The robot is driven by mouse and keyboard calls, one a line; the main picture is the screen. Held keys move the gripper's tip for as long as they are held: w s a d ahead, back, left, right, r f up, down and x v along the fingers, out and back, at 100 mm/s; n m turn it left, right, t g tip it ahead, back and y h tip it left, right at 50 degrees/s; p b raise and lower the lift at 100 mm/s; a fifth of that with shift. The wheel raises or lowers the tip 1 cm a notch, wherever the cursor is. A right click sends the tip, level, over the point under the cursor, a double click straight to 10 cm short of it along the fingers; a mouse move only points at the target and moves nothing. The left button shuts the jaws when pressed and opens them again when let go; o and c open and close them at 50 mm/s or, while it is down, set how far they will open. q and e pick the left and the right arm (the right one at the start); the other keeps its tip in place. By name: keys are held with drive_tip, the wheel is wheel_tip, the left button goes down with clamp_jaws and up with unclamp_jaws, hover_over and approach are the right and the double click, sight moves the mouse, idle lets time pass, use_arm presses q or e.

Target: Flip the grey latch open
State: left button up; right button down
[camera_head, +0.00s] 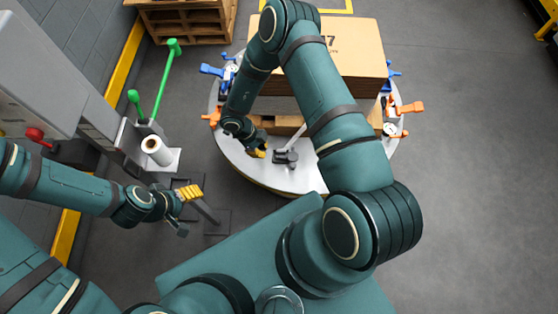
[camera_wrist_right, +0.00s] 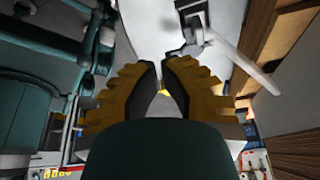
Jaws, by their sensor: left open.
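The grey latch (camera_head: 286,157) sits on the front part of the round white table, with a dark base and a pale lever slanting up to the right. In the right wrist view the latch (camera_wrist_right: 192,32) is just beyond the fingertips, its lever (camera_wrist_right: 245,66) stretching down to the right. My right gripper (camera_head: 258,153) is just left of the latch, apart from the lever. Its yellow fingers (camera_wrist_right: 162,70) are nearly together with nothing held between them. My left gripper (camera_head: 187,210) is open and empty, away at the left near the grey machine.
A large cardboard box (camera_head: 345,50) stands on the round table (camera_head: 250,168) behind the latch. Blue clamps and orange clamps (camera_head: 410,107) line the table's edge. A grey machine (camera_head: 60,65), green-topped levers (camera_head: 170,65) and a white roll (camera_head: 155,148) are at left. The right floor is clear.

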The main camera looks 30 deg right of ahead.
drive_tip(key=b+x, duration=0.2)
drive_tip(key=x, duration=0.7)
drive_tip(key=shift+s+f, duration=0.1)
drive_tip(key=shift+f, duration=0.2)
drive_tip(key=s+d, duration=0.2)
drive_tip(key=shift+d+f, duration=0.15)
drive_tip(key=shift+d, duration=0.1)
drive_tip(key=shift+s+d, duration=0.35)
